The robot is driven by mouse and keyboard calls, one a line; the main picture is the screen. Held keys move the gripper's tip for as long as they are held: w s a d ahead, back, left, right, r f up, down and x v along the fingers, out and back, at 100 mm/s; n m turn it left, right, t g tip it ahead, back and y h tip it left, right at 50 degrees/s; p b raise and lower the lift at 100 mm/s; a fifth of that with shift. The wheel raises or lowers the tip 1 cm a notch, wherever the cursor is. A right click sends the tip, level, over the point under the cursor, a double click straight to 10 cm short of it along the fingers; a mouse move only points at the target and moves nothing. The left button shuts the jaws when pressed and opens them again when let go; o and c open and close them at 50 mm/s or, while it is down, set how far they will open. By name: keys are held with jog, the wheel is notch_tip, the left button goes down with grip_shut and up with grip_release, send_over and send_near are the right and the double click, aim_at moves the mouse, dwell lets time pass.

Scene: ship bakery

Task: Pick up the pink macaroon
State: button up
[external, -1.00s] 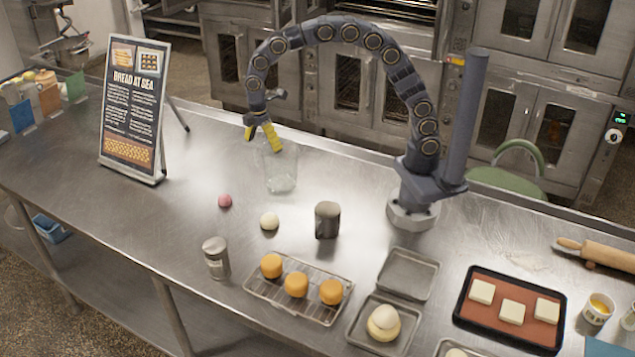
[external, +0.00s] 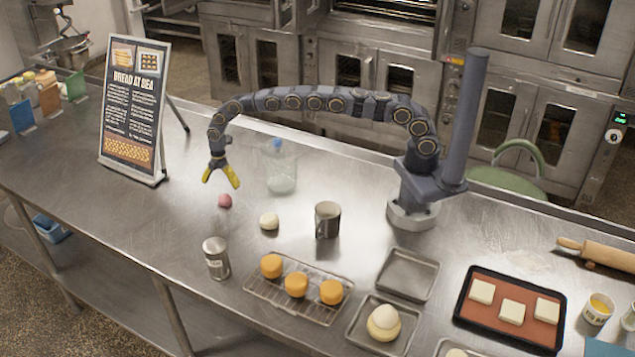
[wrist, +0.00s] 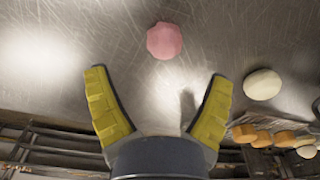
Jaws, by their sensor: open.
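The pink macaroon (external: 225,201) is a small round pink piece lying on the steel counter, left of a white round dough ball (external: 269,221). My gripper (external: 221,184) is open and empty, with yellow fingers pointing down, just above and close to the macaroon. In the wrist view the macaroon (wrist: 164,41) lies beyond the fingertips, roughly centred between them. Both yellow fingers of my gripper (wrist: 159,85) are spread apart there, with nothing between them.
A clear glass jar (external: 281,172) stands behind to the right. A metal mug (external: 327,220), a metal canister (external: 216,258) and a wire rack (external: 266,291) with orange cakes are nearby. A sign board (external: 133,110) stands left. The counter around the macaroon is clear.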

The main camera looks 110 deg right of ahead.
aim_at(224, 198)
jog(key=f, duration=0.6)
jog(key=shift+s+a, duration=0.2)
jog(key=shift+r, duration=0.1)
jog(key=c, duration=1)
